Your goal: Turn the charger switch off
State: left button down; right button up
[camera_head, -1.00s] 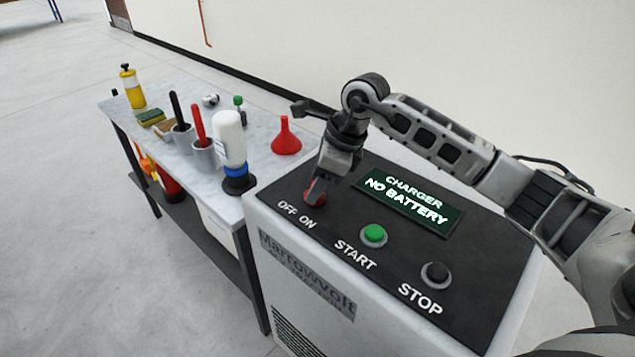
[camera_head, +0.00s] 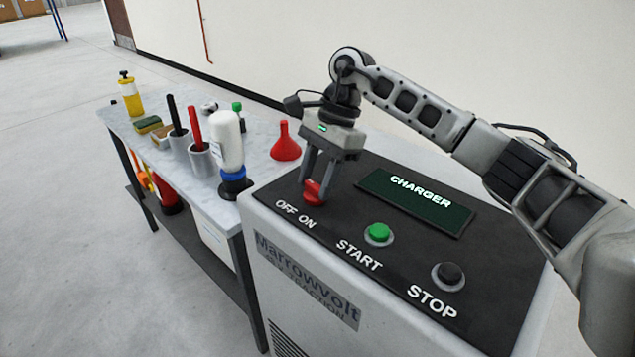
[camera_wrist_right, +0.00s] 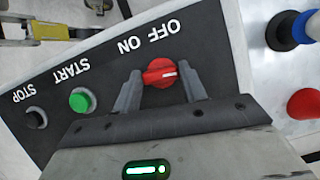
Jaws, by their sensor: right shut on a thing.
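The charger switch is a red rotary knob (camera_head: 313,194) on the dark sloping top of the charger (camera_head: 480,262), beside the OFF ON label. My right gripper (camera_head: 316,186) reaches down over it, its two fingers closed on opposite sides of the knob. In the right wrist view the red knob (camera_wrist_right: 158,73) sits between the fingertips. Its white mark points right, toward the OFF side of the label. The charger display (camera_head: 416,202) shows only CHARGER. My left gripper is not in view.
A green START button (camera_head: 378,234) and a black STOP button (camera_head: 449,275) are on the same panel. A table (camera_head: 262,170) to the left holds a red funnel (camera_head: 286,142), a white bottle (camera_head: 228,142) and cups. A wall stands behind.

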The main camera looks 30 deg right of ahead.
jog(key=shift+w+r+n, duration=0.1)
jog(key=shift+n, duration=0.6)
jog(key=shift+b, duration=0.3)
jog(key=o, duration=1)
jog(key=shift+g, duration=0.3)
jog(key=p+v, duration=0.2)
jog(key=v, duration=1.4)
jog(key=shift+a, duration=0.15)
